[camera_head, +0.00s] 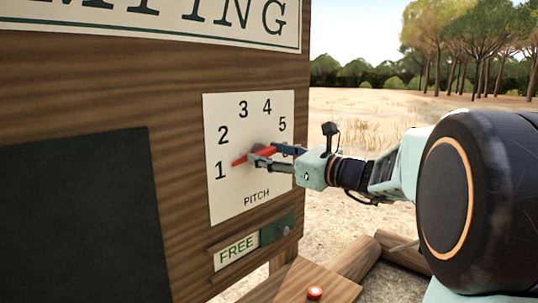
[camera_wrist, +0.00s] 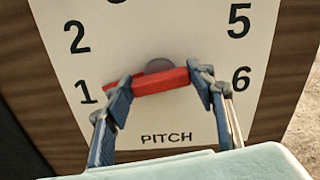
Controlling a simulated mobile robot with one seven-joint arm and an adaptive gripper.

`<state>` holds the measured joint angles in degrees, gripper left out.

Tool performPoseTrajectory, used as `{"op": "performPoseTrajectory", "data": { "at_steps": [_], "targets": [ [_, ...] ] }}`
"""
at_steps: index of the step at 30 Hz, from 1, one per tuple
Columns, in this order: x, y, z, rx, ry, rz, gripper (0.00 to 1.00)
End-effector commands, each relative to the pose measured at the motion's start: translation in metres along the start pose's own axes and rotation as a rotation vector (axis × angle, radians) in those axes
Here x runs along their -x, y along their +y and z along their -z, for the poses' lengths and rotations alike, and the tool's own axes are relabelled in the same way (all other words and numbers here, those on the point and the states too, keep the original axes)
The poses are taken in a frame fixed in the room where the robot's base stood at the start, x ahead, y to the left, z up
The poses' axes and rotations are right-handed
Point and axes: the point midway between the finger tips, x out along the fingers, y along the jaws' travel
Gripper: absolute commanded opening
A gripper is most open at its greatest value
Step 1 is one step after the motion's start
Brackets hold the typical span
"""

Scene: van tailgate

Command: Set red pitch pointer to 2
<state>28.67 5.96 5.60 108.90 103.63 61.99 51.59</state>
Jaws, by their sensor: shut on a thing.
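The red pitch pointer (camera_head: 240,161) lies across the white PITCH dial (camera_head: 229,199) on the wooden board. Its tip points at about 1, slightly above that numeral's level in the head view. In the wrist view the red pointer (camera_wrist: 159,80) runs nearly level from beside the 1 towards the right, in front of a grey round hub (camera_wrist: 160,66). The numeral 2 (camera_head: 223,135) is above the 1.
A FREE label (camera_head: 236,250) with a dark green slider plate (camera_head: 277,229) sits below the dial. A red button (camera_head: 314,292) is on a wooden ledge at the bottom. A dark panel (camera_head: 80,220) is at left. Open ground lies to the right.

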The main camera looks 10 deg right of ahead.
Motion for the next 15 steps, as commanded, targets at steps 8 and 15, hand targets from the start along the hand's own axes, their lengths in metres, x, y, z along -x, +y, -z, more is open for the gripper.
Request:
{"op": "performPoseTrajectory", "data": {
  "at_steps": [8,15],
  "targets": [
    [0.0001,-0.0001,0.0000,-0.002,0.000,0.000,0.07],
    [-0.0001,-0.0001,-0.0016,-0.055,0.001,-0.001,0.07]
  ]
}}
